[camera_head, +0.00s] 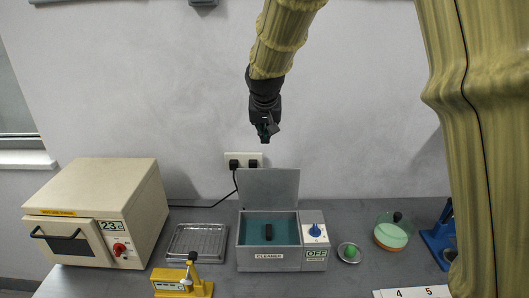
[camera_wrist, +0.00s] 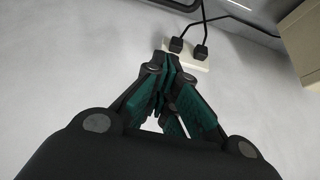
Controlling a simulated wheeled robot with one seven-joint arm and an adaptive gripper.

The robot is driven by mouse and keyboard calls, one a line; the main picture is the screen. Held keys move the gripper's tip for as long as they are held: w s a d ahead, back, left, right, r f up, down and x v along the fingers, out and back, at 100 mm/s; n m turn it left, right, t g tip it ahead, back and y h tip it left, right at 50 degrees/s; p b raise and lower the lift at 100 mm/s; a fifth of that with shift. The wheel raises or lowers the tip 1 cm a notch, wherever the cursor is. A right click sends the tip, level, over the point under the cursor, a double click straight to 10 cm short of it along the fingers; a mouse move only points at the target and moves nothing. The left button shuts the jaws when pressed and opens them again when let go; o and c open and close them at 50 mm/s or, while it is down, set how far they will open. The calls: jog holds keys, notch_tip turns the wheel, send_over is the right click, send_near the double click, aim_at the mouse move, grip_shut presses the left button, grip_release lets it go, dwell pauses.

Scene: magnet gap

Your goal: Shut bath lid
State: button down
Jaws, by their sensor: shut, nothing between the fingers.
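The bath (camera_head: 270,257) is a grey box labelled "CLEANER" with a blue knob on a panel that reads "OFF". Its lid (camera_head: 268,188) stands open, upright at the back edge. The basin shows teal inside, with a small dark block (camera_head: 269,232) in it. My gripper (camera_head: 265,138) is shut and empty, in the air above the lid and in front of the wall. In the wrist view my gripper's fingers (camera_wrist: 172,95) are together, with the wall socket beyond them. The bath and lid are not in the wrist view.
A cream oven (camera_head: 75,240) and a metal tray (camera_head: 197,243) stand left of the bath. A yellow device (camera_head: 183,284) is in front. A small dish with a green item (camera_head: 349,253), a round green dish (camera_head: 391,233) and a blue device (camera_head: 440,240) are at right. A cord runs from the socket (camera_head: 243,160).

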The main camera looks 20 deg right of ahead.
notch_tip(320, 180, down, 9)
jog(key=w+p, duration=0.1)
jog(key=p, duration=0.4)
jog(key=shift+d+f, duration=0.2)
jog(key=shift+d, duration=0.2)
jog(key=shift+w+a, duration=0.1)
dwell(0.6)
